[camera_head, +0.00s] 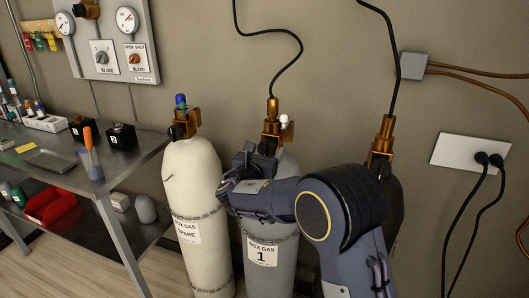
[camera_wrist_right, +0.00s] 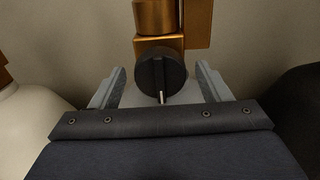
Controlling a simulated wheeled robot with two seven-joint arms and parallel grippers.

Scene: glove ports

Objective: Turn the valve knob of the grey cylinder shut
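The grey cylinder (camera_head: 264,279), labelled "BOX GAS 1", stands against the wall with a chain around it. Its brass valve (camera_head: 272,126) has a black hose on top. In the right wrist view the black round valve knob (camera_wrist_right: 160,72) faces me, with a raised bar across it and a small pale pin or mark below. My right gripper (camera_head: 262,158) is at the valve in the head view. In the wrist view its two fingers stand apart on either side of the knob, with a visible gap on each side. My left gripper is not in view.
A white spare cylinder (camera_head: 195,190) stands close on the left. A dark cylinder (camera_head: 394,204) stands on the right, mostly behind my arm. A metal bench (camera_head: 120,165) with small items is at the left. A gauge panel (camera_head: 112,45) hangs above.

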